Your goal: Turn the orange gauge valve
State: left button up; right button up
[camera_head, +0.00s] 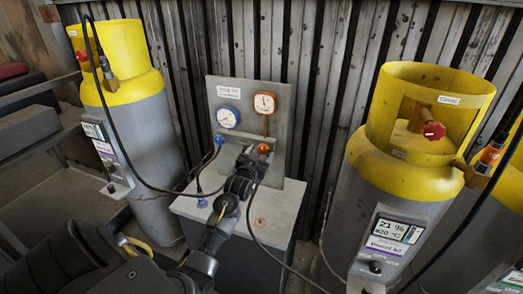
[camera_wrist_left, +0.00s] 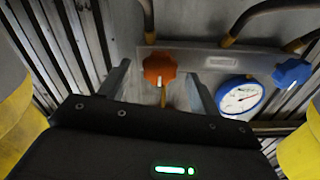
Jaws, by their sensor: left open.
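The orange gauge valve (camera_head: 263,148) is a small knob below the orange-rimmed gauge (camera_head: 265,102) on a grey upright panel. In the left wrist view the orange knob (camera_wrist_left: 159,68) appears between the two finger lines, a little nearer the left finger. My left gripper (camera_head: 256,160) is open and just in front of the knob in the head view. Its two fingers (camera_wrist_left: 160,88) are apart, and I cannot tell whether either touches the knob. My left wrist hides part of the lower panel. My right gripper is not in view.
A blue knob (camera_head: 219,140) and blue-rimmed gauge (camera_head: 228,117) sit left of the orange ones. Yellow-topped grey cylinders stand left (camera_head: 130,115) and right (camera_head: 395,170); the right one has a red knob (camera_head: 434,131). Black hoses (camera_head: 135,176) hang around the grey box (camera_head: 285,205).

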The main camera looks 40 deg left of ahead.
pick_arm(q)
jog(key=shift+w+a, duration=0.25)
jog(key=shift+w, duration=0.45)
jog(key=shift+c, duration=0.4)
jog(key=c, duration=0.9)
